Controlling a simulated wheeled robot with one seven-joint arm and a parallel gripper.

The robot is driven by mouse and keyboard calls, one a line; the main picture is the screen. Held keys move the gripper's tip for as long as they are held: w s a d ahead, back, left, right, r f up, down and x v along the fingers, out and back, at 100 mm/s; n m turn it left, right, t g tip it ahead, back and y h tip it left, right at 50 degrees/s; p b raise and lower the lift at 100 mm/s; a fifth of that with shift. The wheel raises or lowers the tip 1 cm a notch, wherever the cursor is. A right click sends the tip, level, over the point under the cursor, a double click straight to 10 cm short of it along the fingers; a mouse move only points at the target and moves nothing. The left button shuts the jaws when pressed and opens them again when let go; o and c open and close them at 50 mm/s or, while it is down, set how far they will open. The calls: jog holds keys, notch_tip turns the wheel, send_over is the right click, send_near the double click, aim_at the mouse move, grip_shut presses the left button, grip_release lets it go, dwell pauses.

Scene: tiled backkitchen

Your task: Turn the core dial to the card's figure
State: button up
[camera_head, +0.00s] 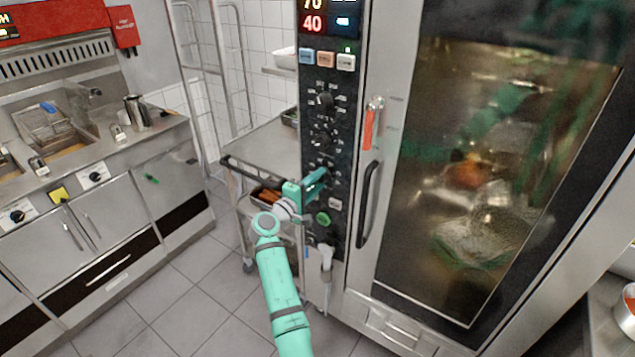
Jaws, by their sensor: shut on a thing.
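The oven's dark control panel (313,120) carries a column of black dials. The upper dial (325,100) and the middle dial (322,140) are uncovered. My gripper (322,176) reaches the panel from the left at the lowest dial, and its fingers are shut on that dial and mostly hide it. The markings around the dials are too small to read, so I cannot tell by label which is the core dial. The display (313,22) above shows 70 and 40 in lit digits. No card with a readable figure shows.
The oven's door handle (368,204) and a red-handled lever (372,122) stand out just right of the panel. A steel trolley (262,142) with trays stands close on the left. Fryers (85,180) line the far left. The tiled floor between is clear.

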jog(key=shift+d+r, duration=0.1)
jog(key=shift+d, duration=0.05)
jog(key=o, duration=1)
jog(key=shift+s, duration=0.1)
jog(key=shift+s+a, duration=0.25)
jog(key=shift+a, duration=0.15)
jog(key=v, duration=1)
